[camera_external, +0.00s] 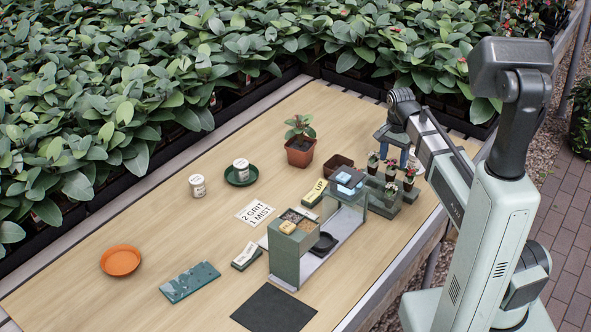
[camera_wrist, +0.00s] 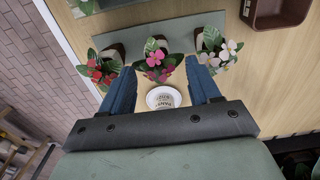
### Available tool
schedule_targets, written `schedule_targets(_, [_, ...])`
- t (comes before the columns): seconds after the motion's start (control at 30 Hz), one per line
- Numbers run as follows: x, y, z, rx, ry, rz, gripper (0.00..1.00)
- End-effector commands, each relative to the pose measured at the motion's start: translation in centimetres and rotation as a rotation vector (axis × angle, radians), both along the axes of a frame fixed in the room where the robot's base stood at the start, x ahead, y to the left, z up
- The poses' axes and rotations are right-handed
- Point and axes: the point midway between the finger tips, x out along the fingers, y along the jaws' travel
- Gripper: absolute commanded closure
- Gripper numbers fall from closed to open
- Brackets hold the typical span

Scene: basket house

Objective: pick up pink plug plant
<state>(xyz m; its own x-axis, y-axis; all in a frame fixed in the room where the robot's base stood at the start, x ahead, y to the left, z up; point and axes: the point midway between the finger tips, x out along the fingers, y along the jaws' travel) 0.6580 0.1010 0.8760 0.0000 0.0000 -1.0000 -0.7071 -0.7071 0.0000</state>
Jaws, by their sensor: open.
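The pink plug plant (camera_wrist: 157,62), with bright pink flowers and green leaves, is the middle one of three in the wrist view. A red-flowered plant (camera_wrist: 98,70) is left of it and a pale pink and white one (camera_wrist: 220,48) right. They stand in a grey-green tray (camera_wrist: 180,22). My gripper (camera_wrist: 160,70) is open, its blue fingers apart on either side of the pink plant's near edge; contact cannot be told. In the external view, my gripper (camera_external: 394,142) is just above and behind the row, which includes the middle plant (camera_external: 390,169).
A white round item with dark print (camera_wrist: 163,97) shows between my fingers. An empty brown pot (camera_external: 339,165) is beside the tray. A potted plant (camera_external: 300,140) and a green stand with a shelf (camera_external: 290,255) are on the bench.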

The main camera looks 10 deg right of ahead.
Motion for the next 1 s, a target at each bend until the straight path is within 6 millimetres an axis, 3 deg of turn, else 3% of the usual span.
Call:
schedule_targets(0.37, [-0.3, 0.2, -1.5, 0.0, 0.001, 0.001, 0.38])
schedule_targets(0.73, [-0.8, 0.5, -5.4, 0.0, 0.001, 0.001, 0.38])
schedule_targets(1.0, [-0.7, 0.5, -5.8, 0.0, -0.001, 0.001, 0.38])
